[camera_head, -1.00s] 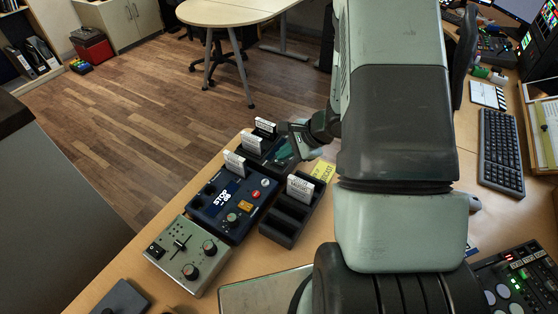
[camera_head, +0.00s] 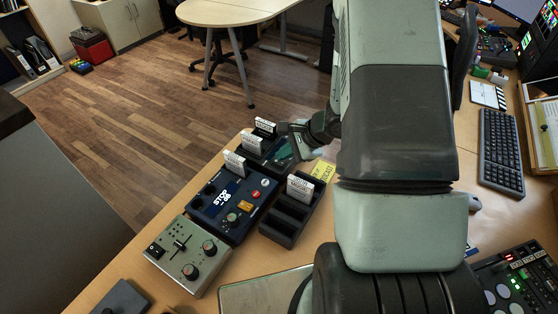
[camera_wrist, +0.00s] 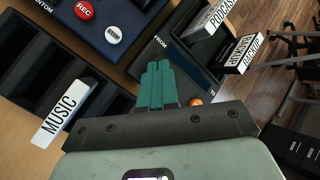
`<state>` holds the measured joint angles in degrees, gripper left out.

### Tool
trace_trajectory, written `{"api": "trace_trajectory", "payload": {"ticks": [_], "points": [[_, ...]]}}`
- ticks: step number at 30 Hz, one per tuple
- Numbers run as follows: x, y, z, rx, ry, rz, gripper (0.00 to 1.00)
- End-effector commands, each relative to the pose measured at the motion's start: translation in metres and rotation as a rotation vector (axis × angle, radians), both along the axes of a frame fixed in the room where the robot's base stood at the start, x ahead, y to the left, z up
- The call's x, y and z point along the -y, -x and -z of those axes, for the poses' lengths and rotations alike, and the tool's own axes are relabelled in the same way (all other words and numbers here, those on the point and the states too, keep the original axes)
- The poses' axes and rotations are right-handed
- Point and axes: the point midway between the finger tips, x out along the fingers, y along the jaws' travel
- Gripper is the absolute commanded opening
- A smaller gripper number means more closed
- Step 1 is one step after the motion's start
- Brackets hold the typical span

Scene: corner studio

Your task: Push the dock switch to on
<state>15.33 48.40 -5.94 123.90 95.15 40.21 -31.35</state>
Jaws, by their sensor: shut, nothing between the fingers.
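The dark dock (camera_head: 252,153) stands at the far end of the row of devices, with white labelled cards upright in it. In the wrist view the dock (camera_wrist: 190,62) shows the word "FROM", and a small orange round part (camera_wrist: 195,101) shows beside my fingers. My gripper (camera_head: 284,153) is over the near right side of the dock. In the wrist view my teal fingers (camera_wrist: 158,72) are together and empty, their tips in front of the dock's face. I cannot make out the switch or its position; my fingers may hide it. I cannot tell whether the tips touch.
A blue console (camera_head: 232,210) reading "STOP" lies just nearer than the dock. A slotted black rack (camera_head: 283,222) holds a "MUSIC" card (camera_wrist: 66,113) close to my gripper. A grey-green control box (camera_head: 188,258) sits further forward. A yellow note (camera_head: 323,170) lies to the right.

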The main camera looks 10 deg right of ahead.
Motion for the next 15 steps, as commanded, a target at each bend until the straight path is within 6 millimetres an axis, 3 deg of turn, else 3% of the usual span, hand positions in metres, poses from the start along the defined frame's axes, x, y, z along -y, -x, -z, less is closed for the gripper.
{"api": "trace_trajectory", "payload": {"ticks": [15], "points": [[0.0002,-0.0001,0.0081,0.000,0.000,0.000,0.00]]}}
